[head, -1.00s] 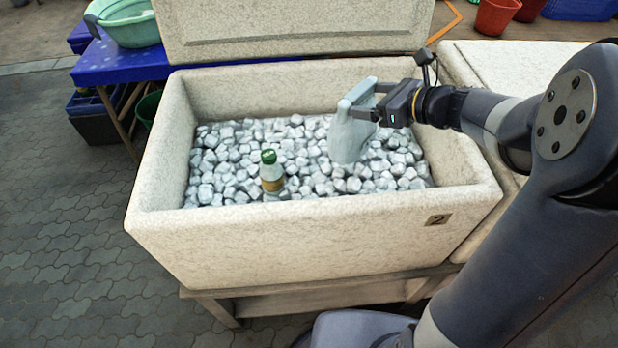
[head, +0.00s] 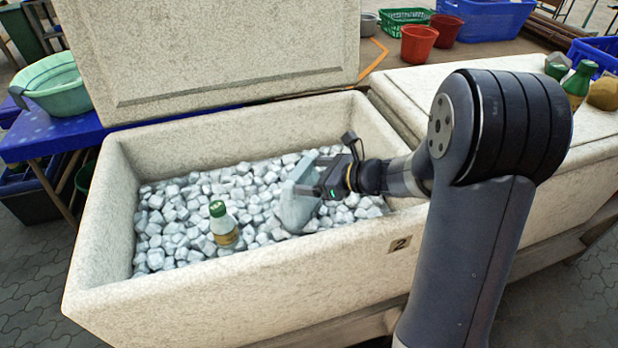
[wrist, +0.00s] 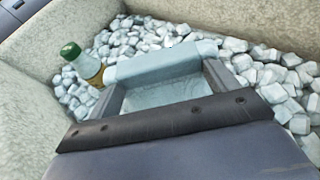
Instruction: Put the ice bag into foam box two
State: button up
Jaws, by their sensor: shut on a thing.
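My gripper (head: 313,177) is inside the box's walls and shut on the pale blue ice bag (head: 298,208). The bag hangs from the jaws, its lower part at the ice; I cannot tell how firmly it rests there. In the wrist view the bag's top edge (wrist: 160,62) lies across between the fingers, and the fingers hide part of it.
A green-capped bottle (head: 222,225) stands in the ice to the left of the bag. A second, closed foam box (head: 470,85) adjoins at right, with bottles (head: 578,82) on it. A blue table (head: 50,135) with a green basin (head: 55,85) stands at left.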

jog(key=shift+f, duration=0.25)
jog(key=o, duration=2)
jog(key=shift+f, duration=0.1)
jog(key=shift+s+d+r, duration=0.1)
jog(key=shift+d+r, duration=0.2)
jog(key=v, duration=1.1)
jog(key=shift+s+d+p, duration=0.15)
jog(key=shift+s+p, duration=0.05)
jog(key=shift+p, duration=0.1)
